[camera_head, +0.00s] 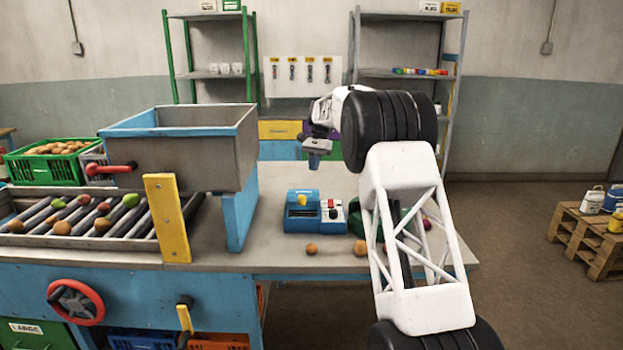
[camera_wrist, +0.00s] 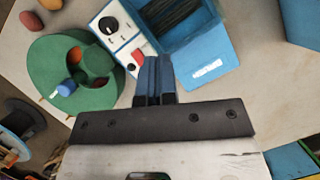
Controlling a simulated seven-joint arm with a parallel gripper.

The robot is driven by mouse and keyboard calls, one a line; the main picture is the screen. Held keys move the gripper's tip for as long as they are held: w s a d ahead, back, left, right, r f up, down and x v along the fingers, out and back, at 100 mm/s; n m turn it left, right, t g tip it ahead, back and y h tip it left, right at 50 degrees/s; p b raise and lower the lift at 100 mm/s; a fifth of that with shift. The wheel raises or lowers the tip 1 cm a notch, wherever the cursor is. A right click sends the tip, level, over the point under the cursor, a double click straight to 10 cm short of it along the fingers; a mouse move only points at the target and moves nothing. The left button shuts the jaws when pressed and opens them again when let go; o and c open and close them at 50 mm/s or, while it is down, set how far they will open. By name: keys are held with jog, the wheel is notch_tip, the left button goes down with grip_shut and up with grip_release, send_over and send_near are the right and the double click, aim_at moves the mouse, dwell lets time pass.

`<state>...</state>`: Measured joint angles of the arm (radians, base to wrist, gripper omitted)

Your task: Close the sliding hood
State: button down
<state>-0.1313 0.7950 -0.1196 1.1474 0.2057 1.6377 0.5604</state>
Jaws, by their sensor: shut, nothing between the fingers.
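The blue device (camera_head: 301,225) stands on the bench, with a yellow knob (camera_head: 302,200) on its top and a dark opening in its front. It also shows in the wrist view (camera_wrist: 222,45), where its dark inside is partly visible and a white label faces the camera. I take its blue cover to be the sliding hood, but cannot tell for certain. My gripper (camera_head: 315,158) is in the air above and behind the device, pointing down. In the wrist view my gripper (camera_wrist: 153,75) has its fingers together with nothing between them, near the device's edge in the picture.
A white panel (camera_head: 333,222) with a red button and black knob adjoins the device. A green round holder (camera_wrist: 45,75) is beside it. A grey hopper (camera_head: 190,160) with a red handle and a roller conveyor (camera_head: 125,215) stand left.

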jog(key=shift+v, duration=1.5)
jog(key=shift+r, duration=0.1)
jog(key=s+d+r+n+t, duration=0.1)
jog(key=s+d+r, duration=0.3)
jog(key=s, duration=0.8)
jog(key=s+d+r+t, duration=0.1)
jog(key=s+d+r, duration=0.35)
jog(key=s, duration=0.75)
jog(key=s+d+r+n+t, duration=0.1)
jog(key=s+d+r+t, duration=0.3)
jog(key=s, duration=0.8)
jog(key=s+d+f+n, duration=0.1)
jog(key=s+f, duration=0.3)
jog(key=s, duration=0.9)
jog(key=s+d+f+n+h, duration=0.1)
jog(key=s+f, duration=0.4)
jog(key=s, duration=0.8)
jog(key=s+d+f+n+h, duration=0.1)
jog(key=s+f, duration=0.3)
jog(key=s, duration=0.9)
jog(key=shift+s+d+f+t, duration=0.2)
jog(key=shift+d+f+t, duration=0.15)
jog(key=shift+d, duration=0.55)
